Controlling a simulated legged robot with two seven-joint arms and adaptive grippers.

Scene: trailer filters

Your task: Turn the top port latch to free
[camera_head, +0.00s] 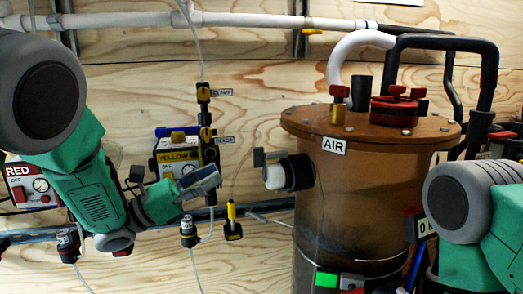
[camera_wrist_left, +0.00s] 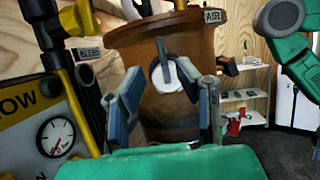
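The port is a white round fitting with a dark latch handle (camera_head: 268,158) on the left side of the brown filter tank (camera_head: 370,190), below the AIR label. In the left wrist view the latch handle (camera_wrist_left: 162,50) stands nearly upright across the white port (camera_wrist_left: 178,75). My left gripper (camera_head: 205,180) is left of the port in the head view, with a gap between them. In the left wrist view its two fingers (camera_wrist_left: 168,95) are spread apart, with the port beyond and between them. Nothing is held. My right arm shows at the right edge; its gripper is out of view.
The tank lid (camera_head: 370,125) carries a red knob (camera_head: 398,105), a valve and hoses. Yellow valves (camera_head: 205,93) on a vertical pipe and a yellow gauge box (camera_head: 172,157) stand behind my left gripper. A red-labelled box (camera_head: 32,187) is at far left. A white shelf (camera_wrist_left: 243,97) stands behind.

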